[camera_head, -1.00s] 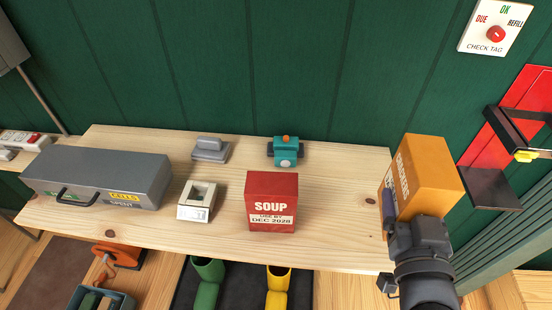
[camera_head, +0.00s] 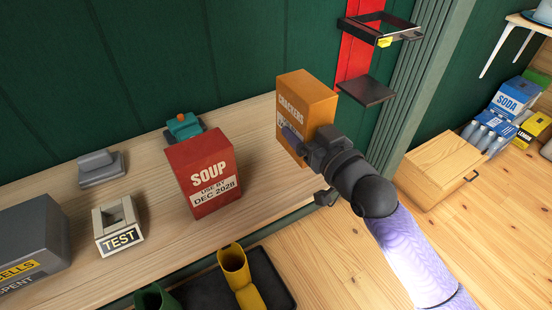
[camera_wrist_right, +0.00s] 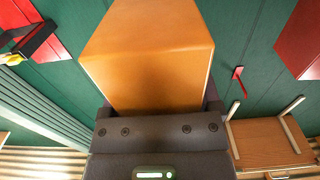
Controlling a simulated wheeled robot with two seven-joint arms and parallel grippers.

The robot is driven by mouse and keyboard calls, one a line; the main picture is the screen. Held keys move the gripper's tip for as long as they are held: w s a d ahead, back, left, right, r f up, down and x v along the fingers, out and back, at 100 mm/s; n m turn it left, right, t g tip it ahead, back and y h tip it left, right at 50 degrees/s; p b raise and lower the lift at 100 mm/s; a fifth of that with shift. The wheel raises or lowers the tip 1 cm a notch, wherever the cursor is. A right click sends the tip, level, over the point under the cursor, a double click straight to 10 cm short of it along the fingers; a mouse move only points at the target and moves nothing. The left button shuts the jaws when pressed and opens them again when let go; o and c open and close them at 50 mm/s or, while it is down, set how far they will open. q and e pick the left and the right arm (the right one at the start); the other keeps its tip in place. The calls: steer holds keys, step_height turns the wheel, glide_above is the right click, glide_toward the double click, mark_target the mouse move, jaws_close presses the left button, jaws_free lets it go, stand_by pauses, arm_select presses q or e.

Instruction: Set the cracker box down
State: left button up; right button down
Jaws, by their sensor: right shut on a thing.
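The orange cracker box (camera_head: 306,98) is upright at the right end of the wooden worktop (camera_head: 255,195). My right gripper (camera_head: 306,146) is shut on the box from the near right side. My wrist and gripper hide part of its lower front, so I cannot tell whether its base touches the worktop. In the right wrist view the box (camera_wrist_right: 150,60) fills the upper middle, right in front of the gripper body. My left gripper is not in view.
A red soup box (camera_head: 204,175) stands left of the cracker box, with bare wood between. Behind it is a teal device (camera_head: 184,127). A TEST block (camera_head: 118,228) and grey case (camera_head: 30,240) are further left. A dark wall shelf (camera_head: 366,91) is close right of the box.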

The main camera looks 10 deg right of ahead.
step_height(320, 180, down, 6)
steer(key=b, duration=0.3)
steer(key=shift+f, duration=0.15)
steer(key=shift+r, duration=0.25)
jaws_free()
steer(key=shift+f, duration=0.15)
steer(key=shift+p, duration=0.3)
steer(key=shift+s+d, duration=0.1)
steer(key=shift+s, duration=0.3)
arm_select(q)
steer(key=p, duration=0.3)
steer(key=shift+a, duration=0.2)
arm_select(e)
steer(key=v, duration=1.1)
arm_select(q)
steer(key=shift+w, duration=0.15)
arm_select(e)
steer(key=shift+s, duration=0.15)
